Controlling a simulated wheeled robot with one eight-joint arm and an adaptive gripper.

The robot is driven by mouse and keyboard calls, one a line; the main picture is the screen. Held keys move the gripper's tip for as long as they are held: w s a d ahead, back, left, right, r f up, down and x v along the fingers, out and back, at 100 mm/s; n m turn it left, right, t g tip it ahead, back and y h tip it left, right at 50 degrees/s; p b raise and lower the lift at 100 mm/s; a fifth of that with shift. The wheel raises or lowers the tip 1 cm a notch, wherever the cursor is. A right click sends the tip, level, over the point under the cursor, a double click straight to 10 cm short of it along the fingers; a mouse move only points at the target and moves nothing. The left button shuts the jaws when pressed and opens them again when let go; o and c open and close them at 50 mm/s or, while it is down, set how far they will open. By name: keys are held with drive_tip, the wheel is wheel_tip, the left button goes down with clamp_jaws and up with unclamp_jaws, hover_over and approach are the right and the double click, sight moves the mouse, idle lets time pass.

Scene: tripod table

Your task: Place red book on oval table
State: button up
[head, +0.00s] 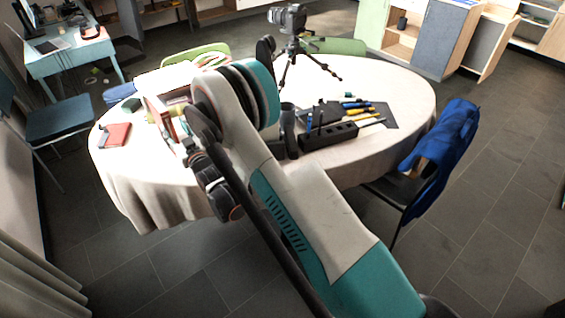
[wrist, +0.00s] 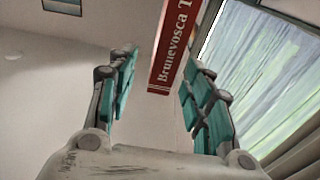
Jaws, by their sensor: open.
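In the wrist view a red book (wrist: 175,45) shows its spine, with white lettering, at the top middle. It lies in the gap between the fingers of my gripper (wrist: 158,85), nearer the right finger. The fingers are spread apart; no grip on the book shows. In the head view a flat red book-like item (head: 116,135) lies near the left edge of the oval table (head: 350,172), which has a white cloth. I cannot tell whether it is the same book. My arm hides part of the tabletop, and my fingers are not clear there.
A camera on a tripod (head: 291,45) stands at the back of the table. A black organiser (head: 328,136) and several tools lie right of my arm. A blue-draped chair (head: 440,140) stands at the right. An open-sided box (head: 157,112) stands left of my arm.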

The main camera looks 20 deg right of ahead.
drive_tip(key=s+d+r+g+h, duration=0.25)
drive_tip(key=d+r, duration=0.45)
drive_tip(key=r, duration=0.6)
drive_tip(key=s+d+r+m+g+h, duration=0.1)
drive_tip(key=s+d+r, duration=0.2)
drive_tip(key=s, duration=0.2)
drive_tip(key=s+d+r+m+g, duration=0.1)
drive_tip(key=s+d+r+g, duration=0.15)
drive_tip(key=s, duration=0.25)
drive_tip(key=s+d+f+g+h, duration=0.1)
drive_tip(key=s+d, duration=0.4)
drive_tip(key=s, duration=1.2)
drive_tip(key=s+d+f+m+g+h, duration=0.1)
drive_tip(key=s+d+g, duration=0.3)
drive_tip(key=s, duration=1.2)
drive_tip(key=shift+s+d+f+g, duration=0.25)
drive_tip(key=shift+s+d+g, duration=0.1)
drive_tip(key=shift+d, duration=0.3)
drive_tip(key=shift+c, duration=0.5)
